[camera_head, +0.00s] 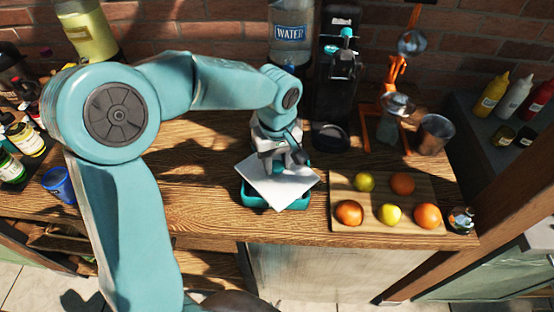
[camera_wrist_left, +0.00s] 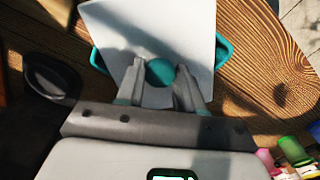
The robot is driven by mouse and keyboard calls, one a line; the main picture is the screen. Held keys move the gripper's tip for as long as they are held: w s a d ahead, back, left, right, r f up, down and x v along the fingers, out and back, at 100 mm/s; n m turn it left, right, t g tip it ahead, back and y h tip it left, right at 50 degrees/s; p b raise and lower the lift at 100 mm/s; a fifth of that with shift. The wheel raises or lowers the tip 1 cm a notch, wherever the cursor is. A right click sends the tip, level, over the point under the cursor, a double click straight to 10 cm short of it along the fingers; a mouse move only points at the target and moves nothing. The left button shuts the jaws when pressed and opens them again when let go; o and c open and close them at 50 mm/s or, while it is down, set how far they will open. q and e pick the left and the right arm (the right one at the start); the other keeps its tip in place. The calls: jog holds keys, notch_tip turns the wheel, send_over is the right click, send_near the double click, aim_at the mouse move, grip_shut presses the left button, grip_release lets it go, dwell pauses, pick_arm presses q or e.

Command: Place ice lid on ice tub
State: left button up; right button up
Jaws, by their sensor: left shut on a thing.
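The ice lid (camera_head: 262,189) is a pale square plate with a round teal knob, also seen in the left wrist view (camera_wrist_left: 190,30). My left gripper (camera_head: 283,160) is shut on the lid's knob. The teal ice tub (camera_head: 297,203) is on the wooden table under the lid. The lid is turned relative to the tub, and its corners stick out past the rim. The tub's teal handles show on both sides of the lid in the left wrist view (camera_wrist_left: 222,50). I cannot tell whether the lid touches the rim. My right gripper is not in view.
A cutting board (camera_head: 375,215) with several oranges and lemons lies right of the tub. Behind stand a water dispenser (camera_head: 291,45), a black machine (camera_head: 337,85), an orange-framed stand (camera_head: 392,85) and a metal cup (camera_head: 434,135).

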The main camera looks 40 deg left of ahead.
aim_at(276, 167)
pick_arm(q)
jog(key=shift+f, duration=0.2)
jog(key=o, duration=1.1)
jog(key=shift+c, duration=0.2)
jog(key=shift+r, duration=0.1)
notch_tip(276, 167, up, 12)
jog(key=shift+r, duration=0.2)
jog(key=shift+s, duration=0.15)
